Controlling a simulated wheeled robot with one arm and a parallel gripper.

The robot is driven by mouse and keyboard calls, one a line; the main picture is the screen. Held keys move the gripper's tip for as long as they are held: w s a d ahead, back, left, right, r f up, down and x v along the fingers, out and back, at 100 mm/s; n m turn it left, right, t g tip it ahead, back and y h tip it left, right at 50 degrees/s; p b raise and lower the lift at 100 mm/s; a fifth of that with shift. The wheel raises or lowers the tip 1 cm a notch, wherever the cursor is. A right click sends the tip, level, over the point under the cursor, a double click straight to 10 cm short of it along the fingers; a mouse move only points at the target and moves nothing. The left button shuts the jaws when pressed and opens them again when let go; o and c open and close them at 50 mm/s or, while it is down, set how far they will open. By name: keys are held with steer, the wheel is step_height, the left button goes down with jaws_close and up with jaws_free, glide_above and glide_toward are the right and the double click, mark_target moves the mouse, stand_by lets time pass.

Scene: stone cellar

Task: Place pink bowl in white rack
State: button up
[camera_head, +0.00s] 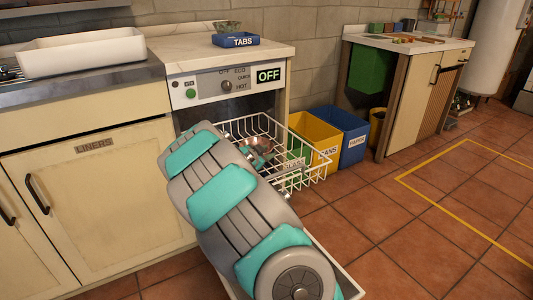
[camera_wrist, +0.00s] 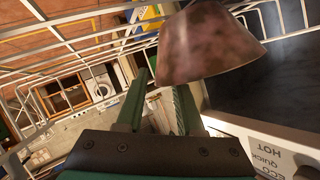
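The pink bowl (camera_wrist: 208,45) shows in the wrist view, mottled pink-brown and tilted in the picture, just past my fingertips. In the head view a pinkish bowl (camera_head: 262,147) shows within the white wire rack (camera_head: 309,177), partly behind my arm. The rack is pulled out of the dishwasher, and its wires also show in the wrist view (camera_wrist: 60,48). Whether the bowl touches the rack floor is unclear.
The dishwasher panel (camera_head: 225,85) reads OFF. Yellow (camera_head: 316,133) and blue (camera_head: 350,130) bins stand right of the rack. A white basin (camera_head: 85,50) is at left. Tiled floor at right is clear.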

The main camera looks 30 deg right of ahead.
steer(key=shift+o, duration=0.2)
steer(key=shift+r, duration=0.2)
steer(key=shift+v, duration=3.75)
